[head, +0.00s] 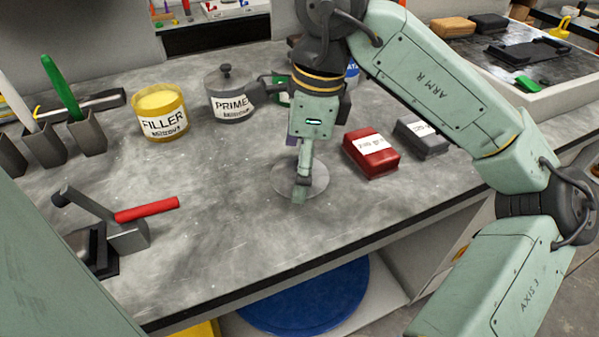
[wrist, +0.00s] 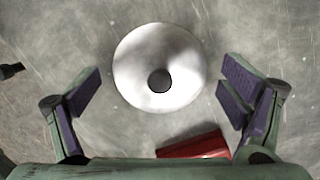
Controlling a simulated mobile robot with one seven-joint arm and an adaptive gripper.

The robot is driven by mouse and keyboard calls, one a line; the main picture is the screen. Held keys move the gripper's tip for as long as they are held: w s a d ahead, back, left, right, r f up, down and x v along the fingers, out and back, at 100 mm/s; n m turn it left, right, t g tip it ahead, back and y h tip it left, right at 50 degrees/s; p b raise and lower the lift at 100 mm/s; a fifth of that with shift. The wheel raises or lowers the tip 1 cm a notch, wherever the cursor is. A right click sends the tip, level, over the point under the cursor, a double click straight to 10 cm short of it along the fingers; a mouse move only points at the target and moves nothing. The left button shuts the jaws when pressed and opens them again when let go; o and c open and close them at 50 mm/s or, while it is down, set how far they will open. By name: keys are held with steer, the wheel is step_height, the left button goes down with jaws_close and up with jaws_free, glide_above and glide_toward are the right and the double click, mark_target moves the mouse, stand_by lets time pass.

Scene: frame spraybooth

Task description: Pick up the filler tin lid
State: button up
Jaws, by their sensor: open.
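The filler tin lid is a pale round disc with a dark knob at its centre. It lies flat on the grey bench, and in the wrist view the lid (wrist: 135,62) sits between and just beyond my open fingers. In the head view the lid (head: 318,181) is partly hidden behind my gripper (head: 301,195), which points down over it. In the wrist view my gripper (wrist: 160,96) has its purple pads wide apart, with nothing between them touching the lid. The open yellow filler tin (head: 162,113) stands at the back left.
A red box (head: 371,153) lies close to the lid's right, with a dark grey box (head: 422,137) beyond. A red-handled tool (head: 147,209) is at the left front. The bench between is clear.

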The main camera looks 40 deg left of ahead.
steer(key=c, duration=1.1)
steer(key=shift+s, duration=0.1)
